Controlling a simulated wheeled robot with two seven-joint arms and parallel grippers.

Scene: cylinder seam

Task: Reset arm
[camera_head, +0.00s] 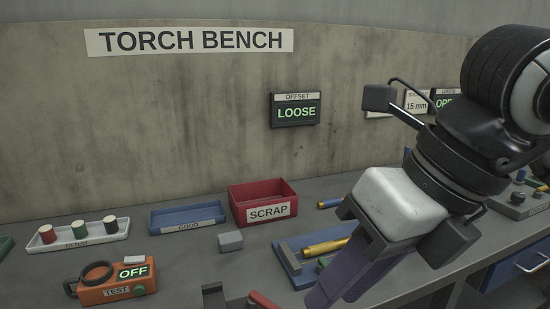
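My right arm comes in from the right edge and reaches down over the bench (175,265). My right gripper (345,280) has a pale housing with dark brackets, and a long purple part points down and left from it. I cannot see its fingertips clearly, nor whether anything is between them. The gripper hangs in front of a blue tray (292,262) that holds yellow cylinders (325,247) and hides part of it. My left gripper cannot be made out in this view.
An orange tester (110,290) reading OFF, a white rack (47,243) with three capped cylinders, a blue GOOD tray (187,213), a red SCRAP bin (265,192) and a grey block (230,240) stand on the bench. The LOOSE display (296,111) is on the wall.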

